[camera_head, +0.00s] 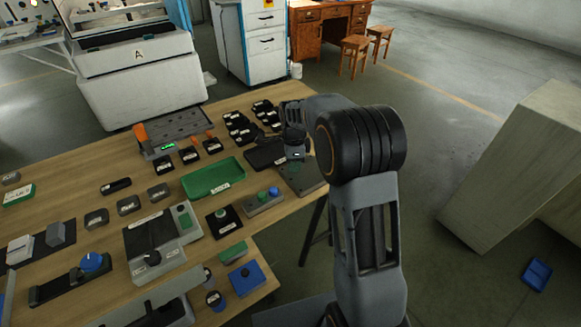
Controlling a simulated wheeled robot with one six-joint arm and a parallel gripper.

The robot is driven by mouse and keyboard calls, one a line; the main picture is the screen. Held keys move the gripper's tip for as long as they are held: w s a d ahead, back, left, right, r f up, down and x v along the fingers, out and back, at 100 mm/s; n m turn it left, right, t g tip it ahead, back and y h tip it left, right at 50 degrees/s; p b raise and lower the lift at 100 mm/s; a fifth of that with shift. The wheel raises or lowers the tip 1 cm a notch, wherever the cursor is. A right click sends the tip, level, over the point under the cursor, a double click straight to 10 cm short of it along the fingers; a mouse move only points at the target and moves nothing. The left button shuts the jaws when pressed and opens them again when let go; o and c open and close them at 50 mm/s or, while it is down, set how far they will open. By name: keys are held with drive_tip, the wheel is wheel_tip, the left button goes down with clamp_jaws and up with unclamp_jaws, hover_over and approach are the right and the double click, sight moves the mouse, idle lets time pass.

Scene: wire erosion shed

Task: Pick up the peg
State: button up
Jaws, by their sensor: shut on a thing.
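My gripper (295,157) points down over the far right part of the wooden workbench, beside a dark flat tray. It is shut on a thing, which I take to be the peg. The peg's shape and colour cannot be made out between the dark fingers, and my own arm hides part of this area. I cannot tell whether the peg is clear of the surface below.
The wooden workbench (75,200) is crowded. A green tray (213,180) lies left of my gripper, with several black pieces (240,128) behind it. A button block (264,201) stands nearer. A blue bin (537,274) lies on the floor at right.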

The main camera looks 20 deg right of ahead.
drive_tip(key=shift+c, duration=0.9)
drive_tip(key=shift+r, duration=0.1)
